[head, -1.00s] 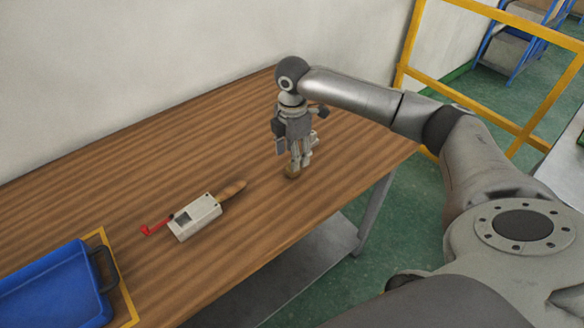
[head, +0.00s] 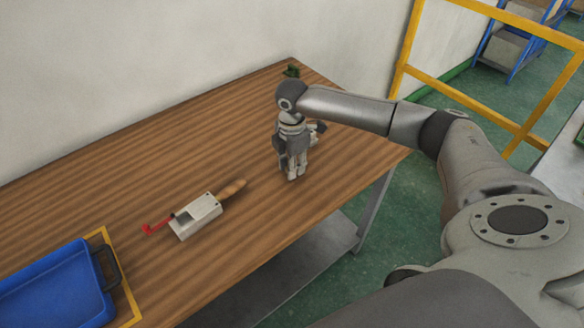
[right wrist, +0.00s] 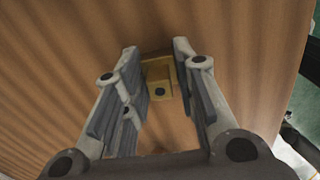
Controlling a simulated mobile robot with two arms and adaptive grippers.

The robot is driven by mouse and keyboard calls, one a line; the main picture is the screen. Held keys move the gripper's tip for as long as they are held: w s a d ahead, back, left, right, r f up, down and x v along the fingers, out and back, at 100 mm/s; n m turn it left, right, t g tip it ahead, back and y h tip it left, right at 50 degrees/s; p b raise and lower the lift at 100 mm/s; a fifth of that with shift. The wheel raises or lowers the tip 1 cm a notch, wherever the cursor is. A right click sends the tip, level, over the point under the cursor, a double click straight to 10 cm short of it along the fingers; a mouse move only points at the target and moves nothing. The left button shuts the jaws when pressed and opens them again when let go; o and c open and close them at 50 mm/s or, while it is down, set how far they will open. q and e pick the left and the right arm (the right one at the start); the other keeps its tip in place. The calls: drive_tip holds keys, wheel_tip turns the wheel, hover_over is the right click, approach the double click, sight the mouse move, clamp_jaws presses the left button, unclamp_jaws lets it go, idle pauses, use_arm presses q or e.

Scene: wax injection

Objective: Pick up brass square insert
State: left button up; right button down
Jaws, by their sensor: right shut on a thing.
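The brass square insert (right wrist: 159,80) shows in the right wrist view as a small stepped block with a dark round hole, between the two fingertips. My right gripper (head: 294,174) points down at the wooden table and is shut on the insert. Its pads also show in the right wrist view (right wrist: 158,72), one on each side of the insert. In the head view the fingers hide the insert. I cannot tell whether it still touches the table. My left gripper is not in view.
A blue tray (head: 50,285) stands at the near left. A small green object (head: 291,71) is at the far corner. A yellow rail (head: 460,98) stands behind.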

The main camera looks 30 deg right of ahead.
drive_tip(key=shift+r, duration=0.15)
drive_tip(key=shift+r, duration=0.25)
wheel_tip(320, 180, up, 2)
drive_tip(key=shift+w+r+b, duration=0.1)
drive_tip(key=shift+r+b, duration=0.05)
drive_tip(key=shift+b, duration=0.45)
drive_tip(key=s+a+r+b, duration=0.1)
drive_tip(key=s+a+r, duration=0.2)
drive_tip(key=s+r, duration=0.7)
drive_tip(key=s, duration=0.3)
drive_tip(key=shift+s, duration=0.4)
drive_tip(key=shift+a+f, duration=0.1)
drive_tip(key=shift+a, duration=0.1)
